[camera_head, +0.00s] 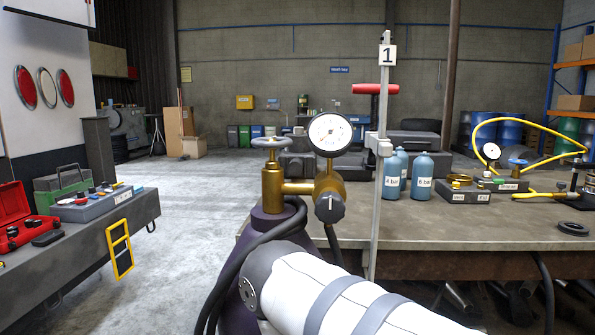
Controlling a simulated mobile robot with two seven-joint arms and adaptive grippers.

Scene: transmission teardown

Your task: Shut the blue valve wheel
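A pale blue-grey valve wheel (270,143) sits on top of a brass valve body (272,188) in the middle of the view. The brass body stands upright on a dark purple cylinder (268,218). A round white dial gauge (330,134) and a dark knob (330,208) are attached to its right side. A smaller, bluer wheel (517,162) shows on the bench at the right, by a yellow hose. Neither gripper is in view. A white arm link with grey bands, mine, crosses the bottom centre in front of the cylinder and hides its lower part.
A tall metal bar clamp (380,150) with a red handle stands right of the gauge at the bench edge. Blue bottles (421,177) and small fittings stand on the bench (480,228). Dark hoses hang by the cylinder. A left bench (90,235) holds a red case (14,212); open floor lies between.

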